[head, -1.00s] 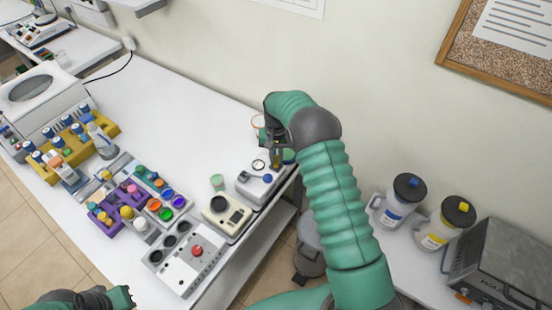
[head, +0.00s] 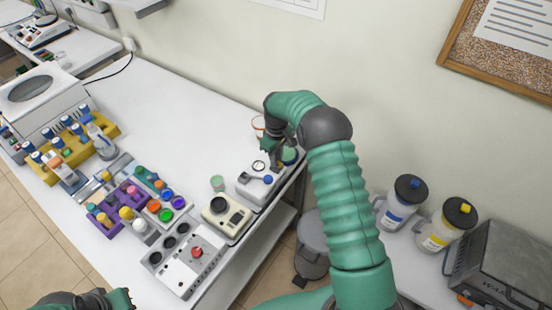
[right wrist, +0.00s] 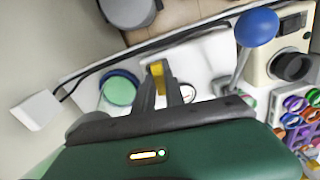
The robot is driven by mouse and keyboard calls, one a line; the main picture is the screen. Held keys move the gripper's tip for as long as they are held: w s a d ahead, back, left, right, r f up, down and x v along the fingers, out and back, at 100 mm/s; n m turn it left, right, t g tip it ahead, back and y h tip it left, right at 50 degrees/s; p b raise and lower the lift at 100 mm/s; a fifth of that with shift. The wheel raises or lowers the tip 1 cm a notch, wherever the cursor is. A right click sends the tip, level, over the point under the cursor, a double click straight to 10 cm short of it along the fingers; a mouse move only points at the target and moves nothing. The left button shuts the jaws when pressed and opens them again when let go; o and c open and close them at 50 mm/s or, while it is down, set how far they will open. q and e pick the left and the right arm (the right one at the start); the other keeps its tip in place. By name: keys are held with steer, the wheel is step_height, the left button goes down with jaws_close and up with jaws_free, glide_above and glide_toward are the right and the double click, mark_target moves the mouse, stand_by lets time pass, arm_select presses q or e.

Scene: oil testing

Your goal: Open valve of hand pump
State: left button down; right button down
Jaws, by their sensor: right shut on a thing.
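The hand pump (head: 256,186) is a white box with a round gauge and a blue ball-ended lever, at the right end of the bench. Its blue lever ball (right wrist: 257,28) shows large in the right wrist view. My right gripper (head: 279,160) is at the far right side of the pump. In the right wrist view its fingers (right wrist: 166,72) are shut around a small yellow part (right wrist: 156,70), apparently the valve, beside the gauge. The fingers partly hide it. My left gripper (head: 121,299) is at the bottom left, apart from the pump; its jaws are unclear.
A beige device (head: 225,220) and a grey box with a red knob (head: 188,260) stand left of the pump. A green-lidded container (right wrist: 121,88) is close beside my right gripper. Purple and yellow racks fill the left. The bench's back middle is clear.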

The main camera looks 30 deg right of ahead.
steer(key=shift+w+d+r+n, duration=0.2)
steer(key=shift+w+r+n, duration=0.1)
steer(key=shift+n, duration=0.3)
steer(key=c, duration=1.6)
jaws_free()
steer(key=shift+c, duration=0.2)
steer(key=shift+o, duration=1.2)
steer(key=shift+s, duration=0.15)
steer(key=shift+s+f, duration=0.1)
